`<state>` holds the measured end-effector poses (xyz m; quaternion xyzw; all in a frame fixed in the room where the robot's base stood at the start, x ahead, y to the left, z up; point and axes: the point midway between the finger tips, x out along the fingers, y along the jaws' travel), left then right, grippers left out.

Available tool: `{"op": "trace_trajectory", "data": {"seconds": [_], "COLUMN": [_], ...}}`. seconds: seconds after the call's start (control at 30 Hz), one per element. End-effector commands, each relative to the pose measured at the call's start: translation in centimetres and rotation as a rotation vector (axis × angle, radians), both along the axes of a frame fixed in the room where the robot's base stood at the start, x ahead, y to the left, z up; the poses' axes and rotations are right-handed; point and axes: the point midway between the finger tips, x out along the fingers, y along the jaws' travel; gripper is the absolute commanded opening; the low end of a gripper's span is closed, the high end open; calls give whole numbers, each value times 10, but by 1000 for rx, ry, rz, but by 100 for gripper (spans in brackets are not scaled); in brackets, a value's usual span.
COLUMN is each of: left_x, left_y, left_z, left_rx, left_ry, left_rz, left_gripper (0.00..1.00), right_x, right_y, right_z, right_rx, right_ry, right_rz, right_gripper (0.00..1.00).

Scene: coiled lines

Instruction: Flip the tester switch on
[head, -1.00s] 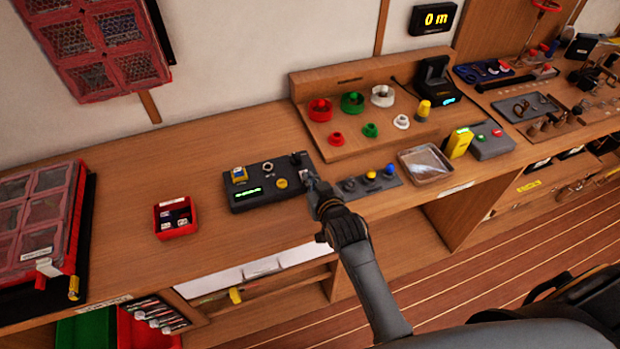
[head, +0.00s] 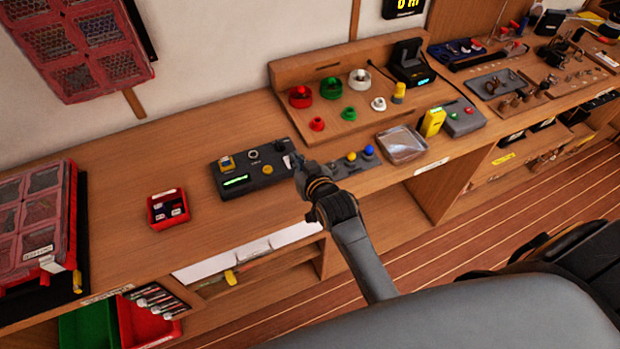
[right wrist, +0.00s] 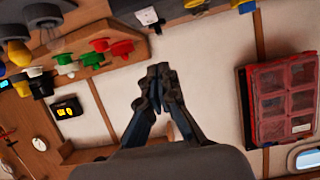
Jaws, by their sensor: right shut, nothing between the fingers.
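The tester is probably the dark box (head: 238,186) on the bench in the head view. It has a lit green display, a yellow block, a round yellow button and a black knob or switch (head: 280,145) at its far right corner. Whether that switch is on or off is too small to tell. My right gripper (head: 298,164) is at the box's right end, its tips close to the edge; contact cannot be told. In the right wrist view the right gripper (right wrist: 158,72) is shut and empty. My left gripper is out of view.
A grey panel with yellow and blue knobs (head: 368,152) lies just right of my gripper. Beyond are a wooden stand (head: 290,72) with coloured spools and a clear tray (head: 402,144). A red bin (head: 154,213) stands left; bench between is clear.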

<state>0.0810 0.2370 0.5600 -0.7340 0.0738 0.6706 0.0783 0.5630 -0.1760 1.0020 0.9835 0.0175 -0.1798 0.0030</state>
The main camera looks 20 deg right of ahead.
Motion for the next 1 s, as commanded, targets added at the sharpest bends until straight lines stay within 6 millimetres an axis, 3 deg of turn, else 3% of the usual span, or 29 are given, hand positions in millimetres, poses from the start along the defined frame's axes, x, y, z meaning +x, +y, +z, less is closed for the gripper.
{"op": "trace_trajectory", "data": {"seconds": [0.2, 0.4, 1.0], "left_x": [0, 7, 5], "left_y": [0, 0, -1], "left_z": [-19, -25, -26], "left_rx": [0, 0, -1], "left_ry": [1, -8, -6], "left_rz": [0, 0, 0], "left_gripper": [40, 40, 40], "right_x": [-46, -73, -80], "right_y": [-2, -3, -3], "right_z": [-1, 4, 7], "right_rx": [-1, -2, -1], "right_ry": [1, 1, 0], "right_rz": [-1, 1, 0], "right_gripper": [0, 0, 0]}}
